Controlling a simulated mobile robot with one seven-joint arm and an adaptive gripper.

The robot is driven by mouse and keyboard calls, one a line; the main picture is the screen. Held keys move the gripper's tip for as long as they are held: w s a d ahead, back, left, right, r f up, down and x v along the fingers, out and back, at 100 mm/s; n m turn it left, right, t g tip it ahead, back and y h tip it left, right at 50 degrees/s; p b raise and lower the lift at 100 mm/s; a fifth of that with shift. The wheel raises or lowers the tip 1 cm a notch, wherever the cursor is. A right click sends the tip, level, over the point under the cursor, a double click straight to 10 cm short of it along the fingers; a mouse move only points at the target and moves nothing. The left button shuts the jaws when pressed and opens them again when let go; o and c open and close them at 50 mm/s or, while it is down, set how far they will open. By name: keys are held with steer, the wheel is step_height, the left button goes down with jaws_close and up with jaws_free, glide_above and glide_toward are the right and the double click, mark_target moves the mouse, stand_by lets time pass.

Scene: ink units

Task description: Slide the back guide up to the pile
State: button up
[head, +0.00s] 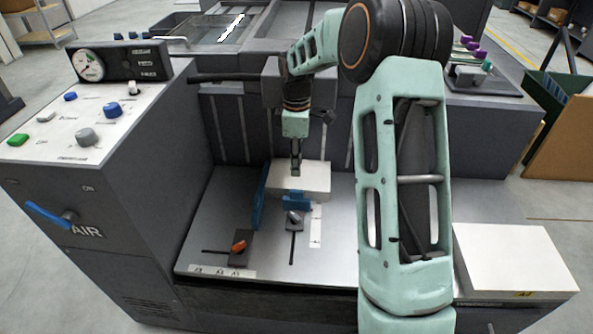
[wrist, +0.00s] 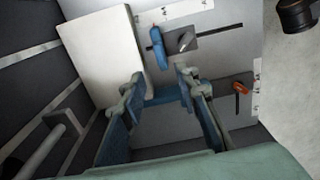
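The white pile (head: 315,176) lies on the metal feed table (head: 338,245); it also shows in the wrist view (wrist: 98,50). The blue back guide (head: 296,202) stands at its near side, with a narrow gap to the pile in the wrist view (wrist: 157,48). Its grey lever knob (head: 293,217) sits on a block over a slot. A blue side guide (head: 259,197) runs along the pile's left. My gripper (head: 296,172) is above the pile area, pointing down. In the wrist view its fingers (wrist: 157,82) are apart and empty, with the side guide visible behind them.
An orange knob (head: 239,247) sits on a dark block at the table's front left. The control cabinet (head: 85,140) rises on the left. Another white stack (head: 512,258) lies at the right. The table between the back guide and front edge looks clear.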

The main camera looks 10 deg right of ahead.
mark_target(295, 194)
steer(key=shift+r, duration=0.1)
